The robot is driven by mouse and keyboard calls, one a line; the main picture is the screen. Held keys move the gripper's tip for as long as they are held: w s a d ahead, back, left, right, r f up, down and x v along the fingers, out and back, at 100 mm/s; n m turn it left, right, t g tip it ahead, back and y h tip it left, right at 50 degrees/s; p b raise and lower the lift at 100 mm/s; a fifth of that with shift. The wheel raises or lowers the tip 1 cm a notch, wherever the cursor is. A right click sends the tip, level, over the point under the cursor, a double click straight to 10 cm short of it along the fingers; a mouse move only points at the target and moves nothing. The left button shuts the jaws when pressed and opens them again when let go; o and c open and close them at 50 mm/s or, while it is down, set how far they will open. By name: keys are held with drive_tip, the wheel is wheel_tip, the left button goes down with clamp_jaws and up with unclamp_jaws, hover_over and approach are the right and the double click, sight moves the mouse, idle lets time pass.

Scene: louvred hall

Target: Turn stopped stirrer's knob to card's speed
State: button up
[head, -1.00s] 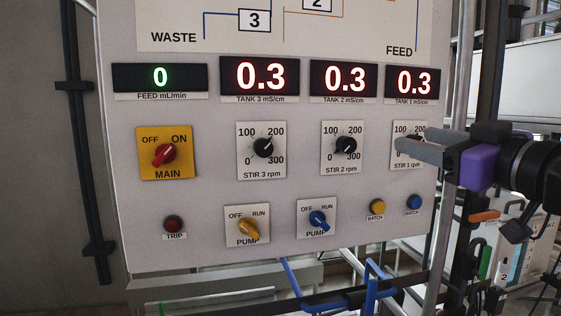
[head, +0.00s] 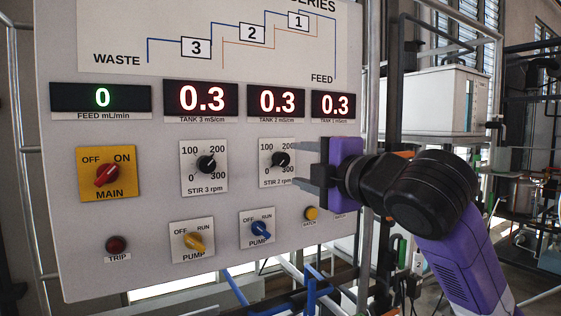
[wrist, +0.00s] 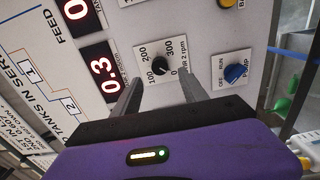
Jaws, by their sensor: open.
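The STIR 2 knob (head: 281,159) is a black dial on a white 0 to 300 rpm plate. It also shows in the wrist view (wrist: 160,66), just beyond and between my fingertips, apparently untouched. My gripper (head: 300,165) is open and empty, right of the STIR 2 plate, with its grey fingers one above the other. The STIR 3 knob (head: 206,164) is left of it, its mark toward the upper right, near 200. The STIR 2 mark is too small to read surely. The STIR 1 knob is hidden behind my gripper. I see no speed card or stirrer.
The yellow MAIN switch (head: 108,175), yellow PUMP knob (head: 195,242), blue PUMP knob (head: 260,228) and yellow BATCH button (head: 311,213) are nearby on the panel (head: 150,215). Displays above read 0 and 0.3. Blue pipes (head: 310,290) run below.

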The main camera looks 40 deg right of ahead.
sight(284, 161)
drive_tip(key=shift+x, duration=3.65)
drive_tip(key=shift+c, duration=0.4)
clamp_jaws()
drive_tip(key=shift+f, duration=0.1)
